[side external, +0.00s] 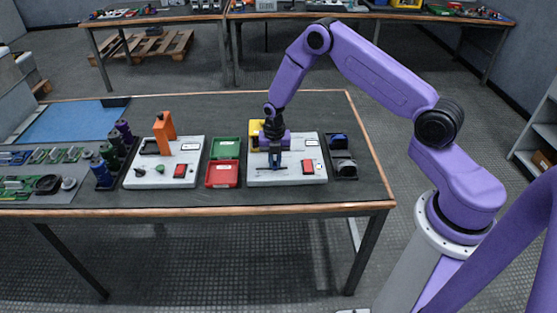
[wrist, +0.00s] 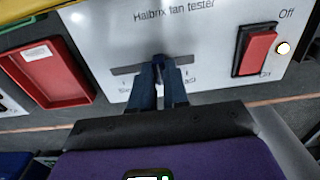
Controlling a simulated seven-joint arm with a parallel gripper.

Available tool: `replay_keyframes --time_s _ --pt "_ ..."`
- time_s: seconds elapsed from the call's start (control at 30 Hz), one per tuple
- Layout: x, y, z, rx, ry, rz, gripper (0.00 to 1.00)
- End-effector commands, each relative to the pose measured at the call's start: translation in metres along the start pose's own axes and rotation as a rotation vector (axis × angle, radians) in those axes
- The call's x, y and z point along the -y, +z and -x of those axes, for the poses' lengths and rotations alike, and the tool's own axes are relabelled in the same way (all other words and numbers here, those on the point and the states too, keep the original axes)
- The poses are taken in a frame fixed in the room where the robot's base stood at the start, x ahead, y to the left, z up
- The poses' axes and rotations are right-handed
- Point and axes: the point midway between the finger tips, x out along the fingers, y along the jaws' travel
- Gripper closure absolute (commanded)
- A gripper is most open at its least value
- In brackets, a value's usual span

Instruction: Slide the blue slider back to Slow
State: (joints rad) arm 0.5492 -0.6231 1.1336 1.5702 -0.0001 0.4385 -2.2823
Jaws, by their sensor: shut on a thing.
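The white fan tester (side external: 315,150) stands on the bench, and its panel (wrist: 190,40) fills the top of the wrist view. A dark slot (wrist: 124,71) crosses the panel, with a partly covered Slow label at its left end and a partly covered Fast label at its right. The blue slider (wrist: 158,59) sits near the middle of the slot, mostly hidden between my fingers. My gripper (wrist: 159,82) is shut on it. In the side view my gripper (side external: 275,163) points down over the tester's front, and the slider cannot be made out.
A red rocker switch (wrist: 257,52) with Off and On labels and a pale lamp (wrist: 283,47) is right of the slot. A red bin (wrist: 48,72) is to the left, beside an orange-handled unit (side external: 165,130). A dark holder (side external: 343,168) stands close on the right.

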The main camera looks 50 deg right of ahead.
Motion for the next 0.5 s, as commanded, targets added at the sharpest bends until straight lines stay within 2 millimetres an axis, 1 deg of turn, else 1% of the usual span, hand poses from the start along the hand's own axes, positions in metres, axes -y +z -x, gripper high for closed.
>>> replay_keyframes --time_s 0.5 --pt "-0.023 0.0 0.0 0.001 0.001 0.0 1.0"
